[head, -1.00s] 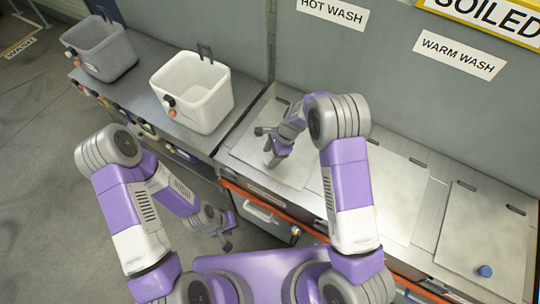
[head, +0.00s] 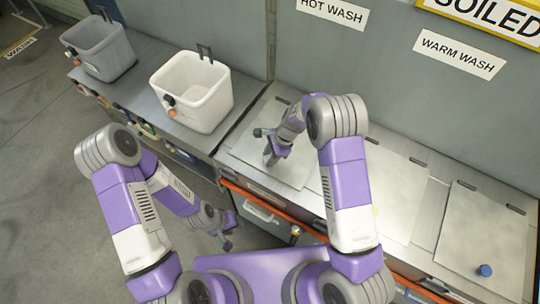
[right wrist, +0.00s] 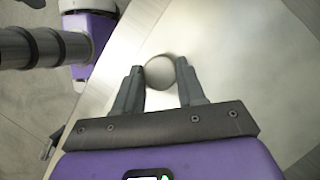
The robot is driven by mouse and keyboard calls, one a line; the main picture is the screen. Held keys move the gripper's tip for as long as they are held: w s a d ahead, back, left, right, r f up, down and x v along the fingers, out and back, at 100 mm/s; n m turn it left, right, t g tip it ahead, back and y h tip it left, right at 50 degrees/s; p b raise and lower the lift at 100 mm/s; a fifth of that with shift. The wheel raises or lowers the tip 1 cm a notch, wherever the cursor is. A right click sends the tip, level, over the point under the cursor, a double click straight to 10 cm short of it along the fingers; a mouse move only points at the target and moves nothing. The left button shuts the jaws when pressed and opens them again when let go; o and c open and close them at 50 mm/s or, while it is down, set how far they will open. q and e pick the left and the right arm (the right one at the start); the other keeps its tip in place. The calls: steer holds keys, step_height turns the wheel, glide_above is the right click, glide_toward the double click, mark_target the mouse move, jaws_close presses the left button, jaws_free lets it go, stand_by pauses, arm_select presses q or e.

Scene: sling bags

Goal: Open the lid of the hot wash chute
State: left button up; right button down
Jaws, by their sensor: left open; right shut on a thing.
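The hot wash chute lid (head: 298,166) is a pale metal panel, lying flat in the counter below the HOT WASH sign (head: 332,12). My right gripper (head: 266,147) is over this lid. In the right wrist view, its fingers (right wrist: 160,88) are shut on a round grey knob (right wrist: 160,70) on the lid's pale surface (right wrist: 235,60). The knob is hidden by the gripper in the head view. My left gripper (head: 226,236) is open and empty, low in front of the counter.
A white bin (head: 190,92) and a grey bin (head: 100,50) stand on the counter at the left. To the right are a middle lid (head: 398,205) and a right lid (head: 485,225) with a blue knob (head: 485,270). An orange rail (head: 255,196) runs along the counter front.

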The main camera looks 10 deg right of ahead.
steer(key=shift+r+p, duration=0.3)
steer(key=shift+r, duration=0.2)
steer(key=w+d+r+g+y+p, duration=0.1)
steer(key=w+d+r+g+y, duration=0.1)
steer(key=r, duration=0.5)
steer(key=w+d+r+m+g+y+p, duration=0.1)
steer(key=w+d+r+g+y+p, duration=0.1)
steer(key=r, duration=0.5)
steer(key=shift+w+d+r+g, duration=0.45)
steer(key=shift+w+g, duration=0.15)
steer(key=shift+w, duration=0.8)
